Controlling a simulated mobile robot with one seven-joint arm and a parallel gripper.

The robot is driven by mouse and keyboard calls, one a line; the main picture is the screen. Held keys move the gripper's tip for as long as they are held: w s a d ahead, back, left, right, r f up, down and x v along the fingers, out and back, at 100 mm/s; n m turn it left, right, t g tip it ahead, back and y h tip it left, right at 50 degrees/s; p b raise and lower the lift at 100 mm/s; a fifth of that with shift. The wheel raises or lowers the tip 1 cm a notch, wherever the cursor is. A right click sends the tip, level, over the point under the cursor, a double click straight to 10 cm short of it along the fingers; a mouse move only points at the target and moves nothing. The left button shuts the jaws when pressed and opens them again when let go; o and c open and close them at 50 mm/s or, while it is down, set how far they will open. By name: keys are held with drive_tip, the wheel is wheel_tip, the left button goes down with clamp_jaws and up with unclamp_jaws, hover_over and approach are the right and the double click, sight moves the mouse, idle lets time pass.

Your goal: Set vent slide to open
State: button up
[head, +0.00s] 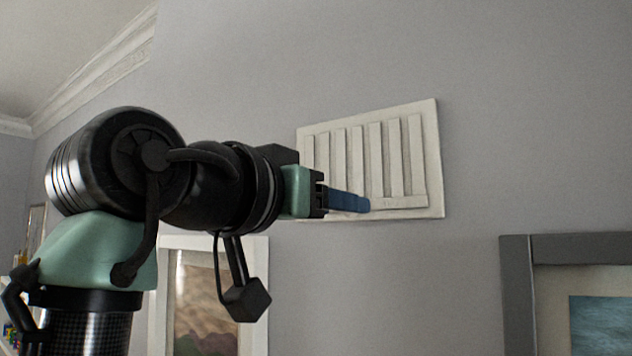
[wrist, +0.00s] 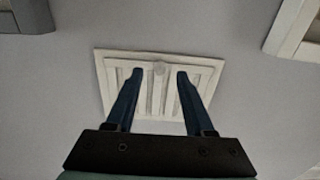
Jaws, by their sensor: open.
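The vent (head: 434,160) is a white slatted panel on the grey wall, with upright slats and a flat bar along its lower edge. My gripper (head: 366,205) is in front of the vent's lower left part in the head view. In the wrist view my gripper (wrist: 160,72) has its two blue fingers apart with nothing between them. I cannot tell whether the fingers touch the vent. The knob is not visible in the head view.
A white-framed picture (head: 262,300) hangs below my arm, and a dark-framed picture (head: 517,300) hangs at the lower right. The wall around the vent is bare. Frame corners also show at the top of the wrist view.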

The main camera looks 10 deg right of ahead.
drive_tip(key=shift+p+x, duration=0.3)
drive_tip(key=shift+x, duration=0.7)
clamp_jaws()
drive_tip(key=shift+s, duration=0.1)
idle(0.7)
